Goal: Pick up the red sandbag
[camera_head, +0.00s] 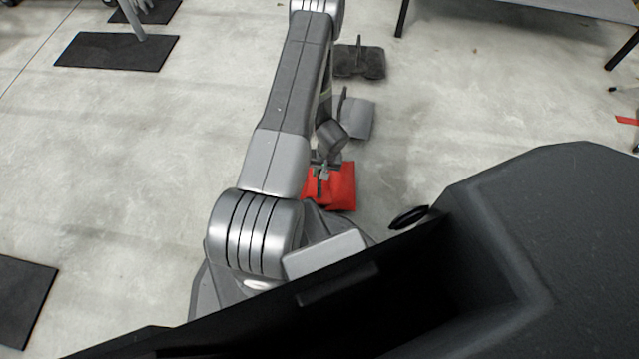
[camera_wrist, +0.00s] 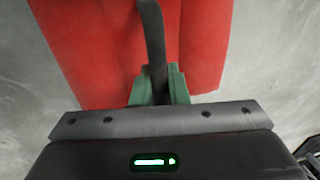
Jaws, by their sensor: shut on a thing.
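The red sandbag (camera_head: 341,187) lies on the concrete floor close in front of my base, partly hidden by my arm. It fills the upper part of the wrist view (camera_wrist: 100,45), with a dark strap handle (camera_wrist: 153,45) standing up along its middle. My gripper (camera_wrist: 158,88) has its green fingers shut on this handle. In the head view my gripper (camera_head: 322,172) is small, right above the bag. Whether the bag touches the floor cannot be told for certain.
A grey sandbag (camera_head: 357,118) and a dark sandbag (camera_head: 360,62) lie behind the red one in a row. Black mats (camera_head: 115,52) lie at the upper left, and another (camera_head: 22,300) at the lower left. A table (camera_head: 560,10) stands at the upper right. The floor between is clear.

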